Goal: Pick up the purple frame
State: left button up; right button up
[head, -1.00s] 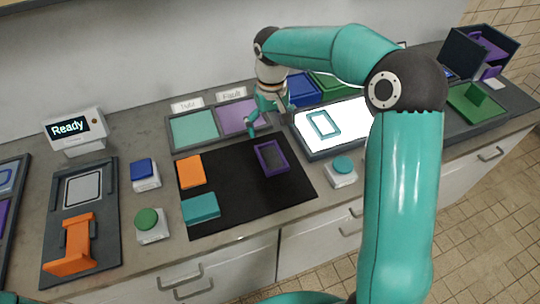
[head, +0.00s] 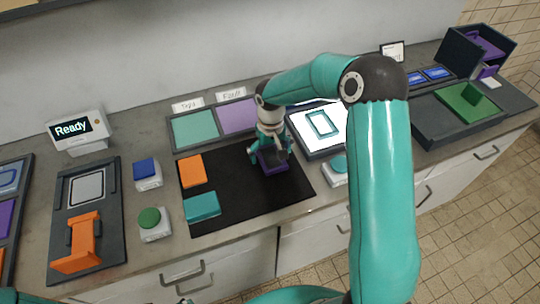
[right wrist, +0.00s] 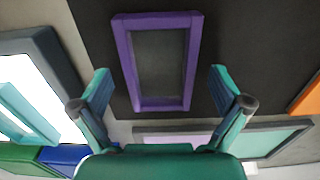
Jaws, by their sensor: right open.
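The purple frame (head: 272,167) lies on the black mat (head: 240,208) in the head view, partly hidden under my right gripper (head: 268,156). In the right wrist view the frame (right wrist: 162,103) is a purple rectangle with a dark middle, lying on the dark surface. My right gripper (right wrist: 162,92) is open, its two teal fingers apart to either side of the frame's near end, with nothing between them held. I cannot tell the exact height of the fingertips above the mat. My left gripper is not in view.
An orange block (head: 191,170) and a teal block (head: 202,206) lie on the mat's left. Behind are teal (head: 194,130) and purple (head: 238,115) tray panels. The mat's front right is clear.

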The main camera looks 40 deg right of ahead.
jog(key=c, duration=1.2)
jog(key=shift+r, duration=0.15)
